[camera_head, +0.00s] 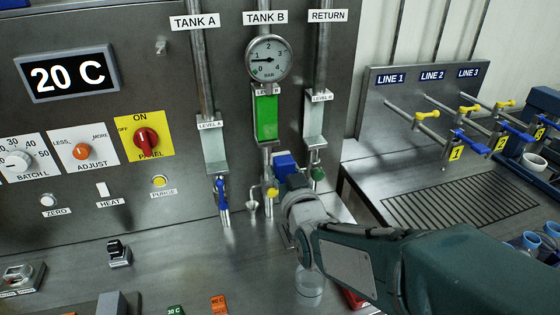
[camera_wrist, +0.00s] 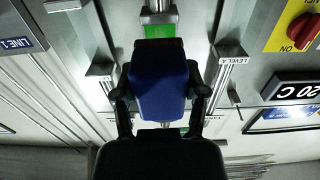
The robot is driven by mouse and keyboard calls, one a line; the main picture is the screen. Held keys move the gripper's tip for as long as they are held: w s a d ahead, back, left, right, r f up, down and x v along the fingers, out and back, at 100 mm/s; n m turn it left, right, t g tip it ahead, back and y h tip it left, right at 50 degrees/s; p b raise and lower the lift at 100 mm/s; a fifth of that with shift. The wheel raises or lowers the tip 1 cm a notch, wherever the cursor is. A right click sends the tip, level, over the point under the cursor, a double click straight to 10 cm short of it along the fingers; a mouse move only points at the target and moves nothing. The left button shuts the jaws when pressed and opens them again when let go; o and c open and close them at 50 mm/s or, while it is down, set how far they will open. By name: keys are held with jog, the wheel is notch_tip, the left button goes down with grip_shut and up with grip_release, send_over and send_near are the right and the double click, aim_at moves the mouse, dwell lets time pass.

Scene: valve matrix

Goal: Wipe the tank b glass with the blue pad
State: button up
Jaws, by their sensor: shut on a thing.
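The tank B glass (camera_head: 267,118) is an upright gauge filled with green, under its label below the pressure dial. It also shows in the wrist view (camera_wrist: 160,31), partly hidden behind the pad. The blue pad (camera_head: 285,165) is held by my gripper (camera_head: 290,180), just below and right of the glass's lower end in the head view. In the wrist view, the blue pad (camera_wrist: 160,95) sits between the two dark fingers of my gripper (camera_wrist: 160,98), which are shut on it. I cannot tell whether the pad touches the panel.
The tank A glass (camera_head: 215,148) and the return glass (camera_head: 314,122) flank it. A blue-handled valve (camera_head: 222,198), a yellow knob (camera_head: 272,191) and a green knob (camera_head: 318,174) sit below. A clear jar (camera_head: 310,287) stands under my arm. Line valves (camera_head: 455,135) project at right.

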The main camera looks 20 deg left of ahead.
aim_at(269, 143)
jog(key=shift+x, duration=3.7)
jog(key=shift+x, duration=0.85)
jog(key=shift+d, duration=0.1)
jog(key=shift+r, duration=1.95)
jog(key=shift+w, duration=0.1)
jog(key=shift+f, duration=2)
